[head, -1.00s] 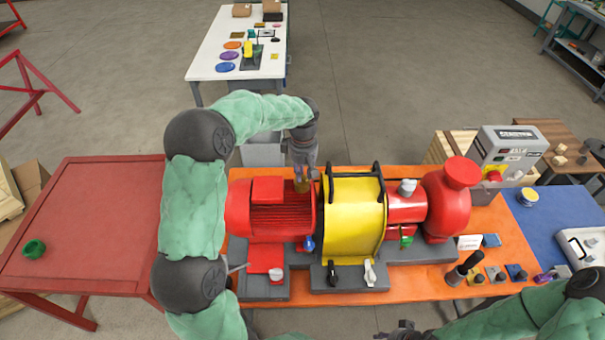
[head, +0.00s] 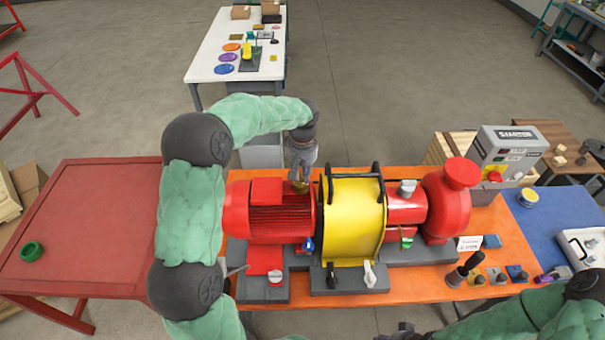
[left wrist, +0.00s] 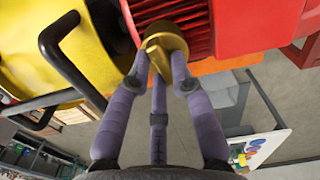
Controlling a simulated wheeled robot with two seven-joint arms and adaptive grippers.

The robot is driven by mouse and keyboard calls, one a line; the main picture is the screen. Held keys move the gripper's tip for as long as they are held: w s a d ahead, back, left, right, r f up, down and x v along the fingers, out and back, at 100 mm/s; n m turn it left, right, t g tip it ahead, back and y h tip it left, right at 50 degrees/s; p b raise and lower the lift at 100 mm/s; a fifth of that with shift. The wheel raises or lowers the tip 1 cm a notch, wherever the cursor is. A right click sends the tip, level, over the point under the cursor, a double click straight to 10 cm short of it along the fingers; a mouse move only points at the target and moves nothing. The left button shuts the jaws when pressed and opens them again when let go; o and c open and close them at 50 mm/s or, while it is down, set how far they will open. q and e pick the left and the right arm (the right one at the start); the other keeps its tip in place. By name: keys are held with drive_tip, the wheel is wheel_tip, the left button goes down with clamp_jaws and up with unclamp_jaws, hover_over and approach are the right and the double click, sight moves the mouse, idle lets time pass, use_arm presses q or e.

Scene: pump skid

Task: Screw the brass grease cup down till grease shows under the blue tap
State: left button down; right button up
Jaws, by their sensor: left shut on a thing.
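The brass grease cup (head: 300,187) stands at the right end of the red finned motor (head: 268,212), beside the yellow guard (head: 352,222). My left gripper (head: 299,178) comes down on it from above and behind. In the left wrist view the fingers (left wrist: 160,62) are shut on the brass cup (left wrist: 162,38), one on each side. The blue tap (head: 308,244) sits low at the motor's front right. I cannot make out any grease under it. My right arm lies along the lower right edge, and its gripper (head: 405,329) is only partly in view there.
The guard has black handle bars (head: 377,182) close to the right of my left gripper. The red pump (head: 446,200) and a grey starter box (head: 508,155) stand further right. A red table (head: 90,225) at left holds only a green ring (head: 33,251).

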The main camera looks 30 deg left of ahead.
use_arm(q)
drive_tip(key=shift+s+f, duration=0.1)
drive_tip(key=shift+f, duration=0.05)
drive_tip(key=c, duration=1.1)
unclamp_jaws()
drive_tip(key=shift+r, duration=0.35)
wheel_tip(320, 180, up, 12)
drive_tip(key=shift+f, duration=0.25)
